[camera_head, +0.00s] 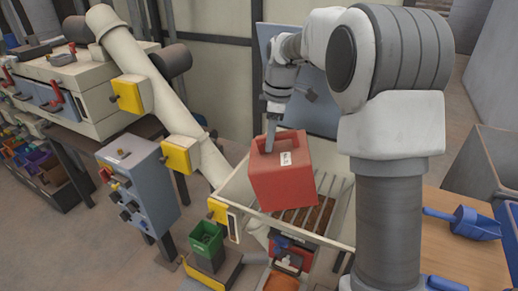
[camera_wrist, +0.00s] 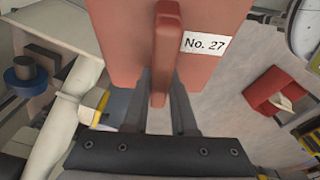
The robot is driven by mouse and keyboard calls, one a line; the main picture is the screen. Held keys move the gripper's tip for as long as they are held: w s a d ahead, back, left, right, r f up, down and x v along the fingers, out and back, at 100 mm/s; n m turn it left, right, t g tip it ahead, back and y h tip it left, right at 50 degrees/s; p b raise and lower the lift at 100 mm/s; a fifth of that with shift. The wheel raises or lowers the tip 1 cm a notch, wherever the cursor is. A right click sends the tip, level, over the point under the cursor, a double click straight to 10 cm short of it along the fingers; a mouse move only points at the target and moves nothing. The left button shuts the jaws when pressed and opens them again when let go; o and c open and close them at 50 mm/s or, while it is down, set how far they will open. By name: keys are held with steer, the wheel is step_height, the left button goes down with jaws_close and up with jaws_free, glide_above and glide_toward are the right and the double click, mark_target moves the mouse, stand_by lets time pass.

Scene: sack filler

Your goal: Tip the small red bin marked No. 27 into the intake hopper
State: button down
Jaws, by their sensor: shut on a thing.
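The small red bin (camera_head: 283,178) is held over the intake hopper in the head view. Its white label shows in both views and reads No. 27 in the wrist view, where the red bin (camera_wrist: 120,40) fills the top middle. My gripper (camera_head: 271,140) is shut on the bin's handle; its dark fingers (camera_wrist: 172,105) lie on either side of it in the wrist view. The bin looks slightly tilted. The intake hopper (camera_head: 233,187) is a cream, open-topped box with a bar grate, and brown material shows below the bars. The bin hides part of the hopper; its contents are not visible.
A cream slanted tube (camera_head: 165,95) with yellow boxes runs down to the hopper's left. A grey control box (camera_head: 140,185) stands left of it. A green bin (camera_head: 206,238) sits in front. A blue scoop (camera_head: 465,222) lies on the wooden table at right.

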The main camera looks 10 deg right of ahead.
steer(key=d+r+y, duration=0.1)
steer(key=d+y, duration=0.1)
steer(key=d, duration=0.1)
steer(key=s+d+r+y+b, duration=0.1)
steer(key=d+y, duration=0.1)
steer(key=d, duration=0.1)
steer(key=d+r+t+y, duration=0.1)
steer(key=d, duration=0.2)
steer(key=shift+s+d+y, duration=0.2)
steer(key=shift+s+y, duration=0.15)
steer(key=shift+y, duration=0.05)
steer(key=s+d+t+y, duration=0.1)
steer(key=d+y, duration=0.4)
steer(key=d, duration=0.4)
steer(key=shift+s+d+f+b, duration=0.15)
steer(key=shift+s+d+b, duration=0.25)
steer(key=shift+b, duration=0.05)
